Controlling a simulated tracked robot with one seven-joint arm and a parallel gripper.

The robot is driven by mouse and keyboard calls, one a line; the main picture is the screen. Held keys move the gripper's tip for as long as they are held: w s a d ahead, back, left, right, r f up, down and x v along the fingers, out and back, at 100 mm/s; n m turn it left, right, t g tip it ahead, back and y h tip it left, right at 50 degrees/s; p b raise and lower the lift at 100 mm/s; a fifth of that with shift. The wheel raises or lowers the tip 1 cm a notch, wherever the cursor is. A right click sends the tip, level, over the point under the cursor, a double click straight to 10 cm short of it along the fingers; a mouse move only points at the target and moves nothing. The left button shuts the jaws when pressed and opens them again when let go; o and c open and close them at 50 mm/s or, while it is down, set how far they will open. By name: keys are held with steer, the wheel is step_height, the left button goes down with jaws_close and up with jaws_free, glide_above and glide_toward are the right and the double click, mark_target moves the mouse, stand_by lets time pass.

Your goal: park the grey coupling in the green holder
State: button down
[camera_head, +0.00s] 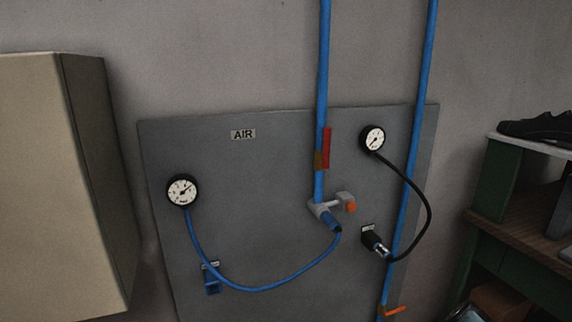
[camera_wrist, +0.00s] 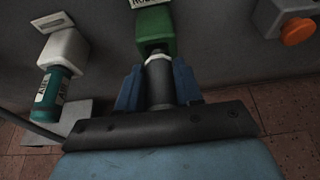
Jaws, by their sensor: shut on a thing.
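In the wrist view my gripper (camera_wrist: 157,88) has its two blue fingers shut on the grey coupling (camera_wrist: 160,77), one on each side. The coupling stands lengthwise between them, with a pale ring at its far end. The green holder (camera_wrist: 155,27) is straight ahead on the grey panel, under a white label. The pale ring is right at the holder's lower edge. I cannot tell whether the coupling's end is inside the holder or just in front of it. The head view shows neither my gripper, the grey coupling nor the green holder.
In the wrist view, a teal coupling (camera_wrist: 50,88) sits in a white holder (camera_wrist: 63,47) to the left, and an orange button (camera_wrist: 297,31) is at upper right. The head view shows an AIR panel (camera_head: 270,170) with gauges and hoses, a beige cabinet (camera_head: 50,180) and a shelf (camera_head: 520,200).

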steer(key=shift+w+a, duration=0.25)
steer(key=shift+w, duration=0.4)
steer(key=c, duration=0.7)
jaws_free()
steer(key=shift+o, duration=0.2)
